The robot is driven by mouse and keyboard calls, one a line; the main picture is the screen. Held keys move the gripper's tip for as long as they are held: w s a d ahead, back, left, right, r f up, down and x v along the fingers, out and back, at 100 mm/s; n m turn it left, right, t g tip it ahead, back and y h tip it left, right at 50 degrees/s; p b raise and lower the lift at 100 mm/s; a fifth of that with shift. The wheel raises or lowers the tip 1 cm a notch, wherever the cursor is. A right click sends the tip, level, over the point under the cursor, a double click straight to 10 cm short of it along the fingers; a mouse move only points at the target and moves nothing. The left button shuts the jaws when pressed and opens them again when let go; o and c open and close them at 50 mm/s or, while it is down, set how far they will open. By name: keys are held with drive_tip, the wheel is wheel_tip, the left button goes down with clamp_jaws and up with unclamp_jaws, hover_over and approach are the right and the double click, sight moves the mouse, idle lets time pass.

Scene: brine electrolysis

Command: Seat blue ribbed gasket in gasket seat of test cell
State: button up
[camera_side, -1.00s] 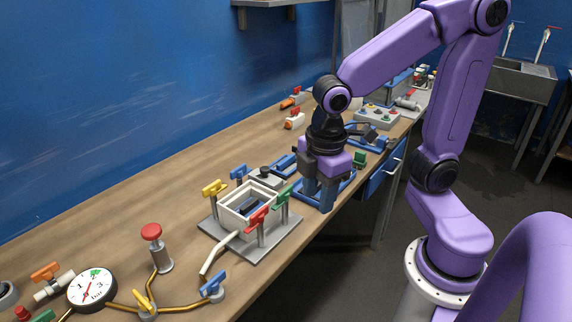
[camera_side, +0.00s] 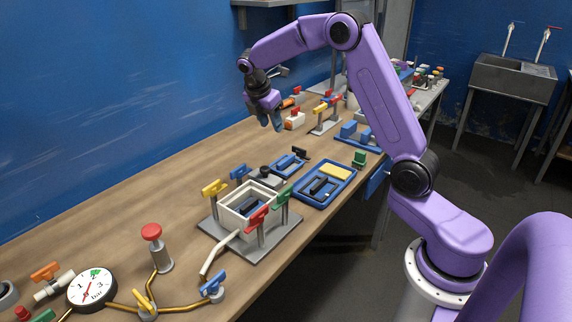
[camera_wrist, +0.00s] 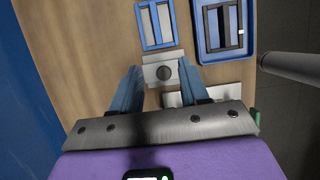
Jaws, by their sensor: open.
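A blue frame with a crossbar, apparently the ribbed gasket (camera_side: 287,165), lies flat on the bench behind the test cell. It also shows at the top of the wrist view (camera_wrist: 141,28). The test cell (camera_side: 232,220) is a white open box on a grey plate, with a dark blue slotted part inside. Colored clamps stand around it. My gripper (camera_side: 270,125) is open and empty, raised above the bench toward the blue wall. In the wrist view its fingers (camera_wrist: 161,72) are apart. Part of the cell is hidden behind the gripper there.
A blue tray (camera_side: 351,179) beside the gasket holds a black frame and a yellow block. A small grey plate with a black knob (camera_side: 265,171) sits between cell and gasket. A pressure gauge (camera_side: 92,288) and valves stand at the front left. The bench's wall side is clear.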

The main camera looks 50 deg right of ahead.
drive_tip(key=d, duration=0.2)
approach(286, 160)
drive_tip(key=x, duration=0.2)
drive_tip(key=shift+d+f, duration=0.15)
drive_tip(key=shift+d, duration=0.15)
drive_tip(key=shift+x, duration=3.05)
drive_tip(key=shift+w+f, duration=0.15)
drive_tip(key=shift+f, duration=0.15)
clamp_jaws()
